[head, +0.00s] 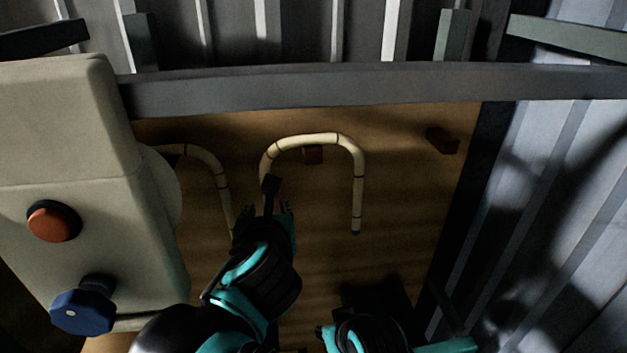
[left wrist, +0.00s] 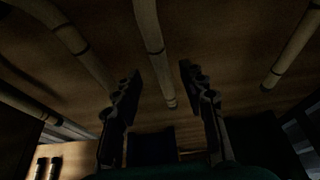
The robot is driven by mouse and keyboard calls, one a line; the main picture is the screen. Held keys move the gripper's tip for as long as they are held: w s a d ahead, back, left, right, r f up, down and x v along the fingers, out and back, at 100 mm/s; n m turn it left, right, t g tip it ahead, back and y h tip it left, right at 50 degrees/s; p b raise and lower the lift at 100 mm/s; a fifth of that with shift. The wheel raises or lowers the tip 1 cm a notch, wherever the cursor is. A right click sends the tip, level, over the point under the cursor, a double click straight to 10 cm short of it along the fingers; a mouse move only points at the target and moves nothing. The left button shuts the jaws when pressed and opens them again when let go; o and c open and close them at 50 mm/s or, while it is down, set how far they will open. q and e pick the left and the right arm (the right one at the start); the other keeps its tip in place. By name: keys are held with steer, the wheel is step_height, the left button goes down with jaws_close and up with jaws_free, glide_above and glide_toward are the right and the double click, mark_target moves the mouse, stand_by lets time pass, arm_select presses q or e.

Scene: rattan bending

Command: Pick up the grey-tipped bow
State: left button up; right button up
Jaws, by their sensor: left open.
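A pale bent rattan bow (head: 318,138) lies on the brown board, curved end away from me; its right leg ends in a dark greyish tip (head: 356,232). A second bow (head: 208,160) lies to its left, partly hidden by the beige machine. My left gripper (head: 268,205) is open at the left leg of the middle bow, which it partly hides. In the left wrist view a rattan leg (left wrist: 150,45) runs between the open fingers (left wrist: 162,85), with no visible grip on it. My right arm shows at the bottom, but its gripper does not.
The beige machine (head: 70,130) with an orange button (head: 53,221) and a blue knob (head: 83,308) stands at the left. A grey rail (head: 330,88) crosses behind the board (head: 410,200). Small brown blocks (head: 442,140) sit on the board. Its right part is mostly clear.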

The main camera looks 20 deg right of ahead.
arm_select(q)
steer(key=x, duration=0.4)
steer(key=shift+d+p, duration=0.15)
steer(key=shift+p, duration=0.15)
steer(key=shift+r, duration=0.1)
jaws_close()
arm_select(e)
steer(key=shift+w+d+r, duration=0.1)
steer(key=shift+w+r, duration=0.15)
steer(key=shift+r, duration=0.25)
